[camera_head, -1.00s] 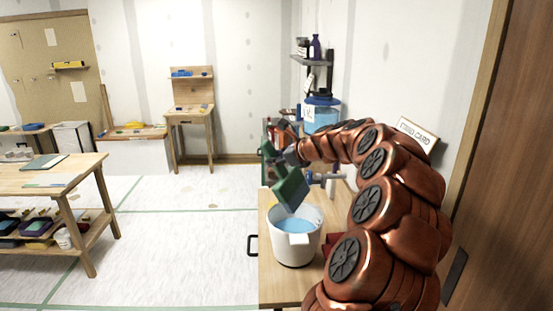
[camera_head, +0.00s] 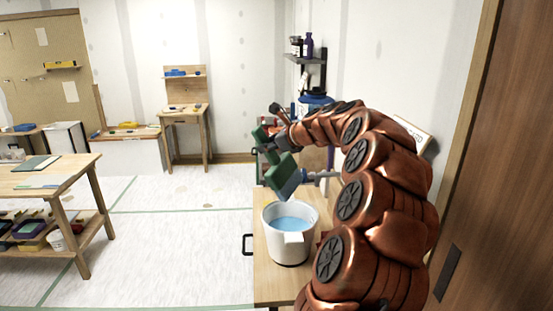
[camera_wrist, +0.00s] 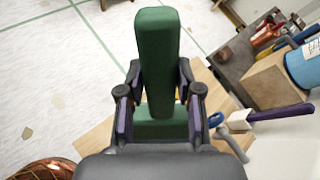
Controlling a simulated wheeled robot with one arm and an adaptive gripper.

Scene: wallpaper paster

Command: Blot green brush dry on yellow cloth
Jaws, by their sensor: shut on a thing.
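The green brush (camera_head: 284,176) hangs tilted above the white bucket (camera_head: 288,249), clear of its rim, with blue liquid inside. My gripper (camera_head: 276,148) is shut on the brush. In the wrist view the brush's upright green part (camera_wrist: 157,50) stands between the fingers of my gripper (camera_wrist: 158,82), with a wider green block below. I cannot make out the yellow cloth; only a small yellowish patch shows behind the fingers in the wrist view. My arm hides part of the worktop.
The bucket stands on a wooden worktop (camera_head: 266,283). A blue-banded container (camera_wrist: 303,64) and tools stand near the wall. A wall shelf (camera_head: 306,60) holds bottles. A workbench (camera_head: 50,178) stands at left, with open floor between.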

